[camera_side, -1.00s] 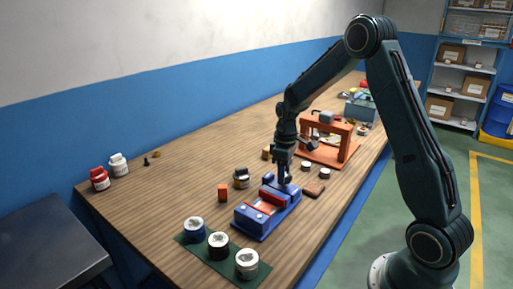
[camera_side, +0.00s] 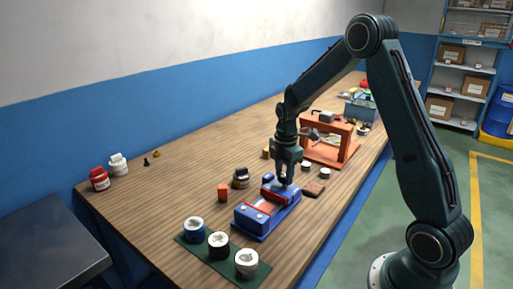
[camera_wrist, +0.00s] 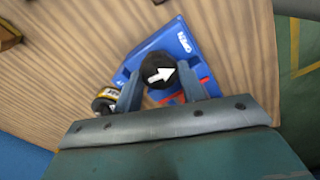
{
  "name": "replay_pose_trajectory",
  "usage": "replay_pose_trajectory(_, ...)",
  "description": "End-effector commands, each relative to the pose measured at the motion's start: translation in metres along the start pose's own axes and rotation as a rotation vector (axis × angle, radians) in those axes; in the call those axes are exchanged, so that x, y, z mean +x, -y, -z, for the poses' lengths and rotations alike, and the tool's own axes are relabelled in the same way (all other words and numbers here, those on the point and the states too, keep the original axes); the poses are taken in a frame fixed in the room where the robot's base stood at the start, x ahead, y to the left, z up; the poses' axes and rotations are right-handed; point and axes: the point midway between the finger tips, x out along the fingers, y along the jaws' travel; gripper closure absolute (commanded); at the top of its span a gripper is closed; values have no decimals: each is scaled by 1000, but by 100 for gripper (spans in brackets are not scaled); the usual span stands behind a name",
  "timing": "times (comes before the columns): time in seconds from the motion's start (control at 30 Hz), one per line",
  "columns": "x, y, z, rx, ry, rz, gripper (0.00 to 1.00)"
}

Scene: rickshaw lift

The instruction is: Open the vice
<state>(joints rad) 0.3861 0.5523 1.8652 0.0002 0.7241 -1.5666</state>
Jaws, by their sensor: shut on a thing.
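The vice is a blue block with red jaws (camera_side: 251,215) on the wooden bench in the side view. In the wrist view its blue body (camera_wrist: 178,37) carries the white word OPEN. A round black knob (camera_wrist: 158,68) with a white arrow sits on the vice, and the arrow points to the upper right. My gripper (camera_wrist: 160,86) has one finger on each side of the knob and is shut on it. In the side view my gripper (camera_side: 285,183) reaches down to the far end of the vice. The fingers partly hide the red jaws in the wrist view.
A green mat (camera_side: 222,268) with several round pots lies in front of the vice. An orange frame (camera_side: 331,145) stands behind, and a brown block (camera_side: 313,188) lies right.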

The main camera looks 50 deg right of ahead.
Motion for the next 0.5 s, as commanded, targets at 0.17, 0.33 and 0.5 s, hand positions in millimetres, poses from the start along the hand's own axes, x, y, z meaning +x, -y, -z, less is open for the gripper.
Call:
replay_pose_trajectory(0.17,-1,0,0,-91,-1,-4,82)
replay_pose_trajectory(0.33,-1,0,0,-134,-1,-4,82)
replay_pose_trajectory(0.5,-1,0,0,-148,-1,-3,82)
